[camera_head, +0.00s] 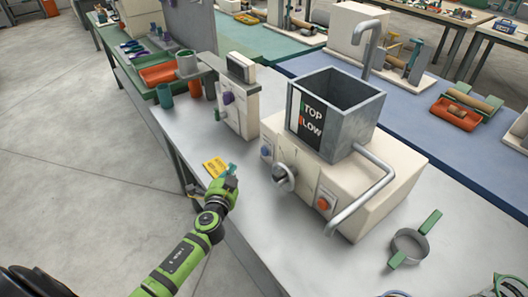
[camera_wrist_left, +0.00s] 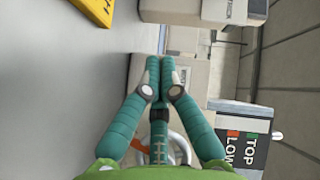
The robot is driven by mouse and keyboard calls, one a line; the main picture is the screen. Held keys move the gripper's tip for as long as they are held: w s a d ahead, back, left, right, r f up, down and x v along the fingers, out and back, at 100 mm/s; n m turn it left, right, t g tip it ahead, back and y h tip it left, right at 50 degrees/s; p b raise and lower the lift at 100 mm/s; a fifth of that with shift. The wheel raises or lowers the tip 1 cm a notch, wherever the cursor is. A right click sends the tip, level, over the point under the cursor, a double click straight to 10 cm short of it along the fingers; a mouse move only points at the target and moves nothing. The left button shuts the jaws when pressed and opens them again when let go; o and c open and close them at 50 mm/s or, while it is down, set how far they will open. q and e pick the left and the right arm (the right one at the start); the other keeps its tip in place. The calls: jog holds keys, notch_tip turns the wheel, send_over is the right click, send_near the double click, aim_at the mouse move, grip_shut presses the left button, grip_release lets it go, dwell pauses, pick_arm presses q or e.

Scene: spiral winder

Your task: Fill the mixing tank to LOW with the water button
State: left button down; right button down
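The mixing tank (camera_head: 365,125) is a grey open-topped box on a cream machine base (camera_head: 390,190). Its black front strip (camera_head: 310,120) reads TOP and LOW, and also shows in the left wrist view (camera_wrist_left: 243,145). The visible inside looks grey, with no water surface discernible. A blue button (camera_head: 265,152) and an orange button (camera_head: 323,203) flank a silver knob (camera_head: 284,178) on the base; their labels are unreadable. My left gripper (camera_head: 230,170) is left of the base, apart from the buttons. Its teal fingertips meet in the left wrist view (camera_wrist_left: 160,65), with nothing between them. My right gripper is not in view.
A yellow card (camera_head: 215,167) lies beside my left gripper. A cream device with a purple knob (camera_head: 228,97) stands behind it. A bent silver pipe (camera_head: 365,185) juts out at the base's right. A ring with green handles (camera_head: 410,245) lies front right.

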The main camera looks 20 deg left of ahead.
aim_at(264, 152)
pick_arm(q)
jog(key=w+d, duration=0.1)
jog(key=w, duration=0.1)
jog(key=w+d+b, duration=0.1)
jog(key=w, duration=0.1)
jog(key=w+d, duration=0.1)
jog(key=w, duration=0.1)
jog(key=shift+w+d+f, duration=0.1)
jog(key=shift+w+d, duration=0.05)
jog(key=shift+d, duration=0.15)
jog(key=shift+w+d+b, duration=0.4)
jog(key=shift+w, duration=0.3)
dwell(0.7)
jog(key=shift+w+d+b, duration=0.2)
jog(key=shift+w+b, duration=0.1)
jog(key=shift+b, duration=0.05)
jog(key=shift+w+d, duration=0.25)
jog(key=shift+w, duration=0.15)
dwell(3.0)
